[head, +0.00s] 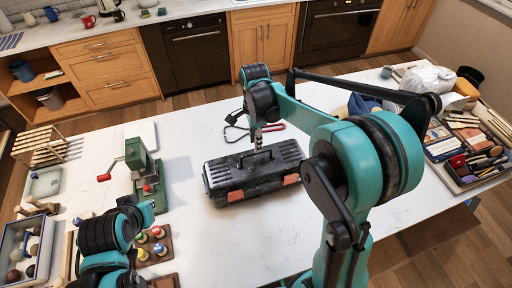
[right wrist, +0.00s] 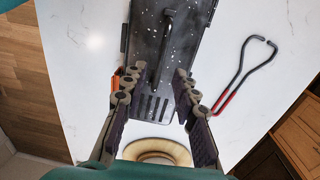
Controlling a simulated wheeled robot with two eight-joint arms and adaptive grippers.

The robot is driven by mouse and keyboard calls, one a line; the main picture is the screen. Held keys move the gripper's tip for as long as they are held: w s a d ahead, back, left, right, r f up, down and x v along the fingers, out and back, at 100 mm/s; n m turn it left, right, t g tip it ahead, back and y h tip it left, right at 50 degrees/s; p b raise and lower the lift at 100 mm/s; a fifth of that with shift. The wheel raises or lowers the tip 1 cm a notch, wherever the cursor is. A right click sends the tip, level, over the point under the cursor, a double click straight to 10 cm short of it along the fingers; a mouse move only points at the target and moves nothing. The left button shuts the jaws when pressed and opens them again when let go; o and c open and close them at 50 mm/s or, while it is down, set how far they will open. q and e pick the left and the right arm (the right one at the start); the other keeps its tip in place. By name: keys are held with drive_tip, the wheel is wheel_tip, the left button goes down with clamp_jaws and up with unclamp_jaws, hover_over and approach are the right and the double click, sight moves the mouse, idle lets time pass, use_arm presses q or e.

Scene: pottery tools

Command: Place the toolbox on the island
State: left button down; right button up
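The black toolbox (head: 254,173) with orange latches sits upright on the white island top (head: 262,237), near the middle. Its handle (right wrist: 163,47) stands up along the lid and shows in the right wrist view. My right gripper (head: 258,146) points down just above the lid, at the handle. In the right wrist view the fingers of this gripper (right wrist: 157,78) are spread, with the lid seen between them and the handle just beyond the tips. They hold nothing. My left arm shows at the lower left of the head view; its gripper does not show.
Red-and-black tongs (right wrist: 242,77) lie beside the toolbox. A green hand-cranked tool (head: 143,172) and a board of small colored bottles (head: 153,245) stand to the left. Tool trays (head: 470,165) crowd the right end. Bare top lies in front of the toolbox.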

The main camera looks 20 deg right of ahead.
wheel_tip(320, 180, up, 6)
drive_tip(key=s+d+n+t, duration=0.1)
drive_tip(key=s+n+t, duration=0.6)
drive_tip(key=s+n, duration=0.9)
drive_tip(key=shift+s+d+f+n+t, duration=0.15)
drive_tip(key=shift+s+d+n+t, duration=0.2)
drive_tip(key=shift+n, duration=0.45)
drive_tip(key=shift+f, duration=0.1)
wheel_tip(320, 180, down, 21)
drive_tip(key=b, duration=2)
